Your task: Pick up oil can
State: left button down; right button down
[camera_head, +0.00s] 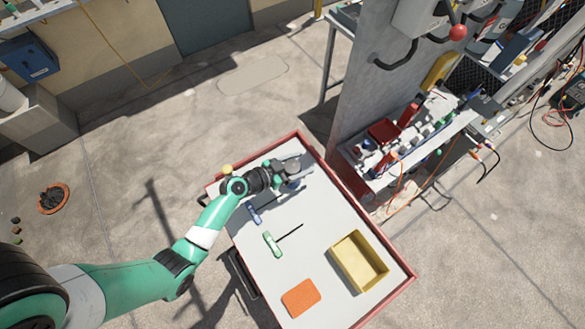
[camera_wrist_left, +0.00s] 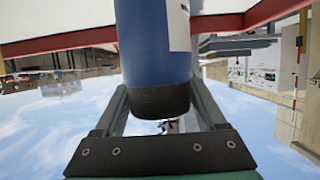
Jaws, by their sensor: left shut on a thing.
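The oil can, a blue cylinder with a black end and a white label, shows large in the left wrist view (camera_wrist_left: 155,45). My left gripper (camera_wrist_left: 160,100) is shut on it, with one finger on each side. In the head view my left gripper (camera_head: 297,168) is over the far corner of the red-rimmed cart top (camera_head: 325,215). Only a small blue part of the can (camera_head: 293,185) shows there beside the gripper; the rest is hidden. I cannot tell whether the can touches the cart top. My right gripper is not in view.
On the cart lie a blue-handled tool (camera_head: 255,214), a green-handled screwdriver (camera_head: 272,243), an orange pad (camera_head: 301,298) and a yellow open bin (camera_head: 337,250). A cluttered shelf (camera_head: 440,128) and a grey panel (camera_head: 370,95) stand beyond the cart. The cart's middle has free room.

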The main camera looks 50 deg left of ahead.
pick_arm(q)
jog(key=shift+r, duration=0.1)
jog(key=shift+r, duration=0.6)
jog(key=r+p, duration=0.1)
jog(key=r, duration=0.1)
jog(key=s+r+p, duration=0.1)
jog(key=shift+d+r, duration=0.1)
jog(key=shift+r, duration=0.25)
jog(key=s+r+p, duration=0.1)
jog(key=s+r, duration=0.1)
jog(key=s+r+p, duration=0.1)
jog(key=r, duration=0.1)
jog(key=shift+s+d+r, duration=0.1)
jog(key=shift+s+d, duration=0.25)
jog(key=shift+d, duration=0.05)
jog(key=s+d+r, duration=0.2)
jog(key=s+r, duration=0.1)
jog(key=s, duration=0.6)
jog(key=shift+r+p, duration=0.35)
jog(key=shift+r, duration=0.05)
